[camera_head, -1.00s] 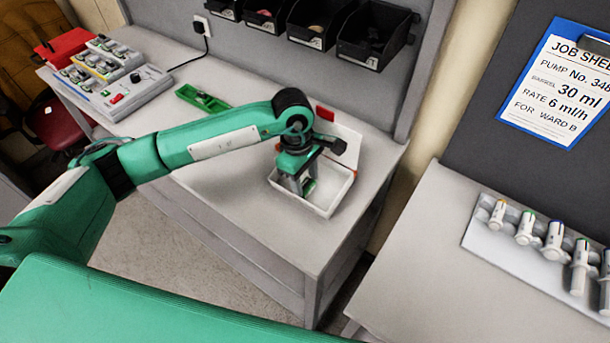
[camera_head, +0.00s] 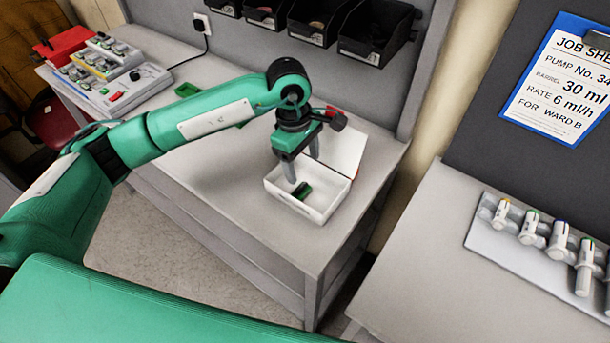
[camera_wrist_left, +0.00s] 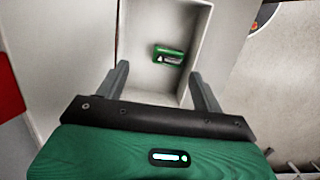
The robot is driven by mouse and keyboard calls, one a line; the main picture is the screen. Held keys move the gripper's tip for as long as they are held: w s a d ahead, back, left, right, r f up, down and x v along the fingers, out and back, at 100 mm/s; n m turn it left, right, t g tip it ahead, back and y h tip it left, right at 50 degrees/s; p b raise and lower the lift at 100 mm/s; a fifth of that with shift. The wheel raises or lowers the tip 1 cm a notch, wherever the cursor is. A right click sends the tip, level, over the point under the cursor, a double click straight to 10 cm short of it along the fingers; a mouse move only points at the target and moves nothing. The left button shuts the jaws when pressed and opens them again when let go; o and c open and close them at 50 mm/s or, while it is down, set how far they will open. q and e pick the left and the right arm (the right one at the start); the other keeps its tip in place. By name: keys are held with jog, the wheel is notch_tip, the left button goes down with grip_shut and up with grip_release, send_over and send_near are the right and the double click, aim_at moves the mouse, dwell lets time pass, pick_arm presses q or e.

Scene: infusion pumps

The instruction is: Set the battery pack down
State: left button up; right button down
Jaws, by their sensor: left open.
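The battery pack (camera_head: 303,190) is small and green with a dark part. It lies in the white open box (camera_head: 320,211) on the grey bench. In the left wrist view the battery pack (camera_wrist_left: 168,54) rests on the floor of the box (camera_wrist_left: 134,40). My left gripper (camera_head: 302,174) is open above the box, its fingers pointing down. In the left wrist view the left gripper (camera_wrist_left: 160,82) has its fingers wide apart, with nothing between them; the battery pack is beyond the tips. My right gripper is not in view.
A charger-like unit with a red switch (camera_head: 117,96) stands at the bench's far left. A green tray (camera_head: 188,89) is partly behind my left arm. Black bins (camera_head: 372,33) hang above the bench. A rack of syringes (camera_head: 535,235) lies on the right table.

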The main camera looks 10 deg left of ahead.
pick_arm(q)
notch_tip(320, 180, up, 6)
jog(key=b, duration=0.1)
jog(key=shift+w+a+r, duration=0.15)
jog(key=shift+a+r, duration=0.1)
jog(key=shift+a, duration=0.2)
